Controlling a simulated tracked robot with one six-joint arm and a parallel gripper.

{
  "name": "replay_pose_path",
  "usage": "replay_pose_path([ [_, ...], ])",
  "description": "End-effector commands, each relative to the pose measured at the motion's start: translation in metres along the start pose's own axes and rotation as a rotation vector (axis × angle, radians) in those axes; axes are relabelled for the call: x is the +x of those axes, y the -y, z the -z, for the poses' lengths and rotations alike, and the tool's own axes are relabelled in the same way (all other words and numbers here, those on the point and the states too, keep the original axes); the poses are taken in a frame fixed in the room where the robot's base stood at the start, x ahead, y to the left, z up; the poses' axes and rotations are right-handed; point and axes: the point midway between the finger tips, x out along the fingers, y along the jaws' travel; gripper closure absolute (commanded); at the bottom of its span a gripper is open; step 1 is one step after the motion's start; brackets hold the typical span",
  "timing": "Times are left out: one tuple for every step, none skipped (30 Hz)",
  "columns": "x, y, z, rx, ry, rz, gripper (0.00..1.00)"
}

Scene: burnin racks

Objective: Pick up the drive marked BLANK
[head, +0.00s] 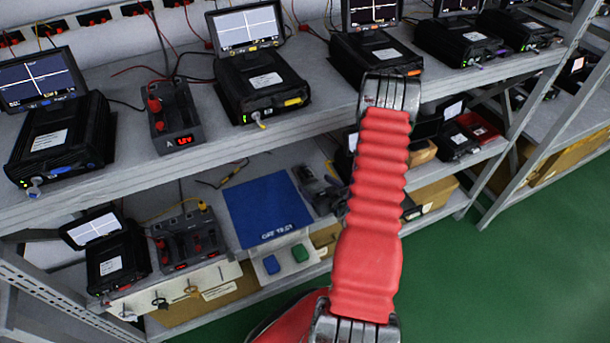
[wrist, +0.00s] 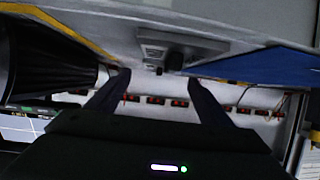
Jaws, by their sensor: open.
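No marking BLANK is legible in either view, so I cannot tell which thing is that drive. A dark body with a lit white strip and a green light fills the bottom of that view. My red arm crosses the head view; its fingers are not seen there.
Black devices with screens (head: 262,83) line the upper shelf (head: 205,146). A device (head: 115,262) and a red-terminal unit (head: 188,243) stand on the lower shelf beside the blue mat (head: 268,208). Loose cables run behind. The green floor (head: 540,225) at right is clear.

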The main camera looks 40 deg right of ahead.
Motion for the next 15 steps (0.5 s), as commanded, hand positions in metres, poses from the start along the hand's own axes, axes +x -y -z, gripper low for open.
replay_pose_path([
  [0.001,0.0,0.0,0.0,0.0,0.0,0.27],
  [0.001,0.0,0.0,-0.001,0.0,0.001,0.27],
  [0.003,0.0,0.0,-0.001,0.0,0.001,0.27],
  [0.005,0.001,0.001,-0.001,-0.001,0.001,0.27],
  [0.008,0.001,0.001,-0.001,-0.001,0.002,0.27],
  [0.012,0.001,0.001,-0.002,-0.001,0.002,0.27],
  [0.016,0.001,0.002,-0.003,-0.001,0.003,0.27],
  [0.02,0.001,0.002,-0.003,-0.001,0.003,0.27],
  [0.025,0.001,0.002,-0.002,0.0,0.004,0.27],
  [0.03,0.001,0.003,-0.002,0.0,0.003,0.27],
  [0.034,0.001,0.003,-0.002,-0.001,0.002,0.27],
  [0.039,0.001,0.003,-0.002,-0.001,0.002,0.27],
  [0.043,0.001,0.003,-0.003,-0.001,0.003,0.27],
  [0.045,0.001,0.003,-0.002,0.0,0.003,0.27],
  [0.049,0.001,0.003,-0.002,0.001,0.003,0.27],
])
